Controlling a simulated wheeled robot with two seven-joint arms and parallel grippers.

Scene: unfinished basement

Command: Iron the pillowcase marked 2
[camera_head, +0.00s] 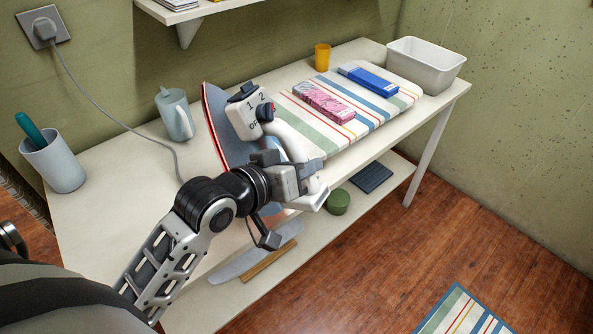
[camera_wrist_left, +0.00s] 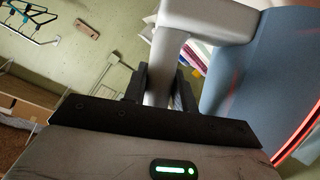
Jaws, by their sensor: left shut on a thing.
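My left gripper (camera_head: 292,172) is shut on the pale handle of an iron (camera_head: 229,135). The iron is blue-grey with a red edge line, tilted up on its side over the table. The left wrist view shows the handle (camera_wrist_left: 160,70) between both fingers (camera_wrist_left: 158,90). Beyond the iron, a striped ironing pad (camera_head: 368,125) lies on the table. On it lie a folded pink patterned cloth (camera_head: 323,102) and a folded blue cloth (camera_head: 369,80). I can read no number on either. My right gripper is out of view.
A cord runs from the wall plug (camera_head: 44,30) down behind my arm. On the white table (camera_head: 110,195) stand a cup with a teal handle (camera_head: 55,162), a grey-blue jug (camera_head: 175,115), an orange cup (camera_head: 322,57) and an empty white bin (camera_head: 425,65). A striped mat (camera_head: 463,312) lies on the floor.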

